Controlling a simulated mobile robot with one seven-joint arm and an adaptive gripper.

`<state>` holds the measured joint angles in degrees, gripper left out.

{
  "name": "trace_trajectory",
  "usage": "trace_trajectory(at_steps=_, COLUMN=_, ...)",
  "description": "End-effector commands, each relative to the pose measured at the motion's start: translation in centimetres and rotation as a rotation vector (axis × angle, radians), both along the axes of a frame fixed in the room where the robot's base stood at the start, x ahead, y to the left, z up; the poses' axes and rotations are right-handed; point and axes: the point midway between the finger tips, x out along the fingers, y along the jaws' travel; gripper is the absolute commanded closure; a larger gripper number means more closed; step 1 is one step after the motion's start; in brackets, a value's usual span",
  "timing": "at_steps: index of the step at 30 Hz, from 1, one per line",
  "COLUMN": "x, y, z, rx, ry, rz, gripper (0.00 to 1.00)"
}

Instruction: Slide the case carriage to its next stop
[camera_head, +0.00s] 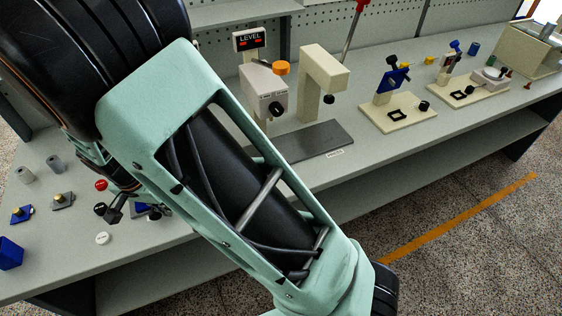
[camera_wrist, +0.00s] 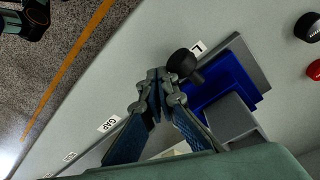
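A blue stepped block with grey plates (camera_wrist: 222,85), which may be the case carriage, sits on the bench in the wrist view. A black round knob (camera_wrist: 183,62) stands at its near left side. My gripper (camera_wrist: 160,82) has its fingertips close together, just left of the knob and partly over the block's edge. I see nothing held between them. In the head view my gripper (camera_head: 122,205) is low over the left part of the bench, and a bit of blue (camera_head: 150,211) shows beside it. My arm hides much of that area.
A red button (camera_head: 101,185) and a white disc (camera_head: 103,238) are near my gripper. A blue box (camera_head: 9,253) stands at the left edge. A beige press (camera_head: 318,80) and a LEVEL display (camera_head: 249,40) stand behind my arm. A GAP label (camera_wrist: 108,124) lies along the bench edge.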

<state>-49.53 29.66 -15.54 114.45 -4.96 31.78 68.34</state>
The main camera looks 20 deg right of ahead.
Motion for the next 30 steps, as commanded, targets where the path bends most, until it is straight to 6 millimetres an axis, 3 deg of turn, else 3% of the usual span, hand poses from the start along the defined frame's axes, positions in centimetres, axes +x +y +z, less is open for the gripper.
trace_trajectory(at_steps=1, x=0.1, y=0.1, z=1.1, rx=0.005, ry=-0.004, rz=0.002, gripper=1.00)
trace_trajectory(at_steps=15, x=0.1, y=-1.0, z=5.4, rx=-0.001, ry=-0.001, rz=-0.001, gripper=1.00)
trace_trajectory(at_steps=30, x=0.1, y=-1.1, z=5.5, rx=-0.002, ry=0.001, rz=-0.002, gripper=1.00)
